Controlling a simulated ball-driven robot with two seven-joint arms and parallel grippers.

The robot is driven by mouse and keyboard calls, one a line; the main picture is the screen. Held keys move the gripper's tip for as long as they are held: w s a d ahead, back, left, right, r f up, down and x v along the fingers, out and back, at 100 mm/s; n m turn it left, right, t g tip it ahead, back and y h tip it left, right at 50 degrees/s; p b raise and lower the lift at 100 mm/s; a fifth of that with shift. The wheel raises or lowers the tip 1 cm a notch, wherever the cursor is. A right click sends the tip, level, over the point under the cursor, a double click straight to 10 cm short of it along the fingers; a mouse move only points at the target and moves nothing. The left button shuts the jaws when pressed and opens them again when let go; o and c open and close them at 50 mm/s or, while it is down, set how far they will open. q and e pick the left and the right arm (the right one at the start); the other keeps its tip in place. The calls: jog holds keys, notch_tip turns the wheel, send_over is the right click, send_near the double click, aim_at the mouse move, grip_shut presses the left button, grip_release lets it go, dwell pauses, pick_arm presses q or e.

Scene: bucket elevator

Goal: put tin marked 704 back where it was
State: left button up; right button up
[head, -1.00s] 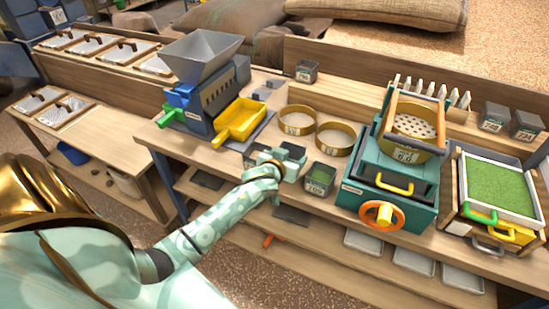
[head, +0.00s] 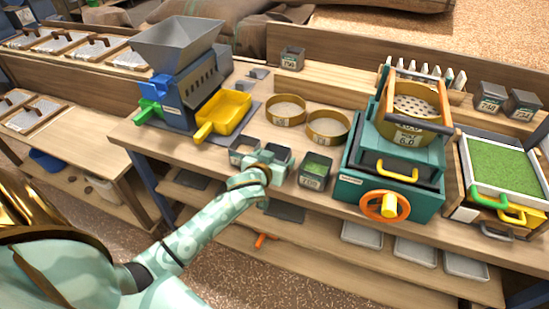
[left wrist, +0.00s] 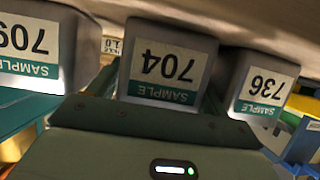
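The tin marked 704 (head: 279,154) is a small grey tin in the row at the bench's front, between the tin marked 736 (head: 243,147) and the green-filled tin marked 709 (head: 315,171). In the left wrist view its label (left wrist: 166,70) is upside down and central, with 709 (left wrist: 32,45) left and 736 (left wrist: 258,88) right. My left gripper (head: 266,160) reaches it from the front, fingers close along both its sides, seemingly shut on it. Whether its base touches the bench is hidden. My right gripper is out of view.
A teal sieve machine (head: 352,189) with an orange wheel stands right of the tins. A blue-grey hopper machine (head: 182,98) with a yellow tray (head: 226,110) stands left. Two round sieves (head: 327,127) lie behind. More tins (head: 292,58) sit on the rear shelf.

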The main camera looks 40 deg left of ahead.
pick_arm(q)
jog(key=shift+r, duration=0.1)
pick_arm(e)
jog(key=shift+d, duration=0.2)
